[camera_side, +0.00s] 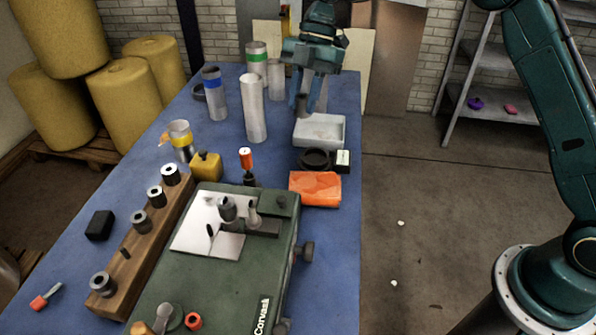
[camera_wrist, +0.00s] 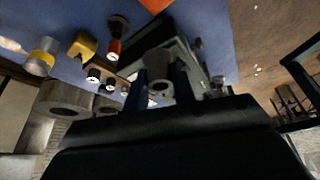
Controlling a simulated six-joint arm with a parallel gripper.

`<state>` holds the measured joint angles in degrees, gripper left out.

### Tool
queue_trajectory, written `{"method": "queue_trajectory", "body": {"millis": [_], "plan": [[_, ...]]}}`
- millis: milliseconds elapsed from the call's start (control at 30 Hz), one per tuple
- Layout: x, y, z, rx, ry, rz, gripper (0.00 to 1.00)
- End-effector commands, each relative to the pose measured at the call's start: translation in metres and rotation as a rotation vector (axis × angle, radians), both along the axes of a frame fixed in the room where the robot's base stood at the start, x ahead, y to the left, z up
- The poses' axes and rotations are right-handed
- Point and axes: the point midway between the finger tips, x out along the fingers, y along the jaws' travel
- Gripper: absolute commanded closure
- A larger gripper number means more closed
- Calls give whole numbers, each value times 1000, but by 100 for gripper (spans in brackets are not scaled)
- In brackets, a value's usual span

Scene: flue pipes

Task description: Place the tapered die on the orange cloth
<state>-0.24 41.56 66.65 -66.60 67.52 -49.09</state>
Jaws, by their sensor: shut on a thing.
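Tall grey pipes (camera_side: 253,108) stand left of my gripper. The white tray (camera_side: 320,143), a black ring (camera_side: 315,158) and a small black-and-white box (camera_side: 343,160) lie between gripper and cloth. A green machine (camera_side: 230,270) and wooden rack (camera_side: 140,240) fill the near side.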

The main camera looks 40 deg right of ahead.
Motion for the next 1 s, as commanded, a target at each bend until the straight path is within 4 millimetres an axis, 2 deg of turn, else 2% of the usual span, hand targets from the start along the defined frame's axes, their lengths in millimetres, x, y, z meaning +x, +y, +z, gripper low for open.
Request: {"method": "queue_trajectory", "body": {"millis": [333,567,867,1000], "plan": [[1,-4,-5,2,1,-1,100],[1,-3,-20,3,3,-1,100],[0,-3,-61,0,3,-1,100],[0,-3,-88,0,4,-1,100]]}}
